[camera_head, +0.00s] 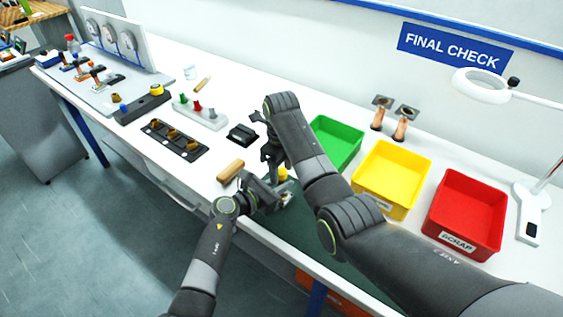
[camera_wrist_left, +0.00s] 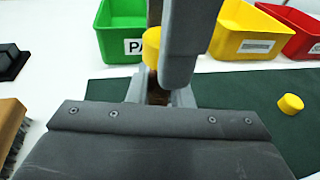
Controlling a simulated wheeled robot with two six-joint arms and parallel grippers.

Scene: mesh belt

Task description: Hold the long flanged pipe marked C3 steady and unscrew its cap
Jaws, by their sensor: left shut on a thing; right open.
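My left gripper (camera_head: 282,190) is shut on a copper-brown pipe (camera_wrist_left: 155,92), low over the green mat. Only a narrow strip of the pipe shows between the jaws in the left wrist view. A yellow cap (camera_wrist_left: 151,46) is at its upper end; it also shows in the head view (camera_head: 283,174). No C3 marking is legible. My right gripper (camera_head: 269,151) is open, just above and beside the cap. A dark grey part of my right gripper or arm partly covers the cap in the left wrist view, so I cannot tell whether they touch.
Another yellow cap (camera_wrist_left: 291,103) lies on the green mat (camera_wrist_left: 240,97). Green (camera_head: 336,143), yellow (camera_head: 392,178) and red (camera_head: 466,213) bins stand behind. Two copper flanged pipes (camera_head: 379,117) (camera_head: 402,126) stand at the back. A wooden-backed brush (camera_head: 230,171) lies left of my left gripper.

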